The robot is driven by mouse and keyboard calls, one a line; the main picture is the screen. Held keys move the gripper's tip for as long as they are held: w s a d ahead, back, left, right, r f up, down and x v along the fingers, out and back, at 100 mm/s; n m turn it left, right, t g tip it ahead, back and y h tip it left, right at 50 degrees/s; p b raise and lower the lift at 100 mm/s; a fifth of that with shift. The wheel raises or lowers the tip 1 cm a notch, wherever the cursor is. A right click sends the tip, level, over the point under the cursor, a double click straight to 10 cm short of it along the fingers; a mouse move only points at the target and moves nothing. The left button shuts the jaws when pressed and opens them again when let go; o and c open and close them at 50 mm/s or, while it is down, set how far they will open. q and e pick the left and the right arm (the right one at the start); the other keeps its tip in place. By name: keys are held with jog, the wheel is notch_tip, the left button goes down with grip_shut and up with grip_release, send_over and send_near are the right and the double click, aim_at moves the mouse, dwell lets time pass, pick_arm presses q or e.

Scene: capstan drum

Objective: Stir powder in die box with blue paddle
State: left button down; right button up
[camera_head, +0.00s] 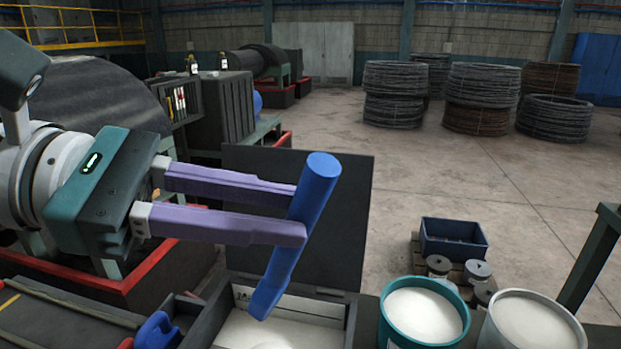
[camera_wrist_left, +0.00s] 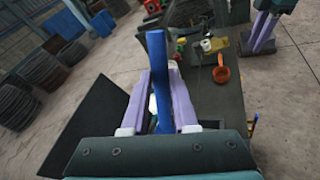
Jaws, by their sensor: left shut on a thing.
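The blue paddle (camera_head: 312,200) is held tilted between the purple fingers of my left gripper (camera_head: 290,215), which is shut on its shaft. Its flat lower end overlaps the die box (camera_head: 352,312) in the head view; I cannot tell whether it touches the powder (camera_head: 275,332). The box is open, with pale powder inside and a dark raised lid (camera_head: 345,240) behind the paddle. The paddle also shows in the left wrist view (camera_wrist_left: 158,75). My right gripper (camera_wrist_left: 262,38) shows small at the top right of that view, pointing down; its opening is unclear.
A teal tub (camera_head: 465,300) and a grey tub (camera_head: 572,325) of white powder stand right of the box. A blue object (camera_head: 157,332) lies left of it. An orange cup (camera_wrist_left: 221,72) sits on the bench.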

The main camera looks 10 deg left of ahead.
aim_at(285, 262)
pick_arm(q)
jog(key=shift+n+t, duration=0.5)
jog(key=f+b, duration=0.1)
jog(key=b, duration=0.1)
jog(key=f+b, duration=0.3)
jog(key=b, duration=0.1)
jog(key=shift+a+f, duration=0.35)
jog(key=shift+f, duration=0.05)
notch_tip(285, 262, down, 8)
jog(key=b, duration=0.4)
jog(key=shift+f+b, duration=0.15)
jog(key=shift+b, duration=0.15)
jog(key=shift+d, duration=0.1)
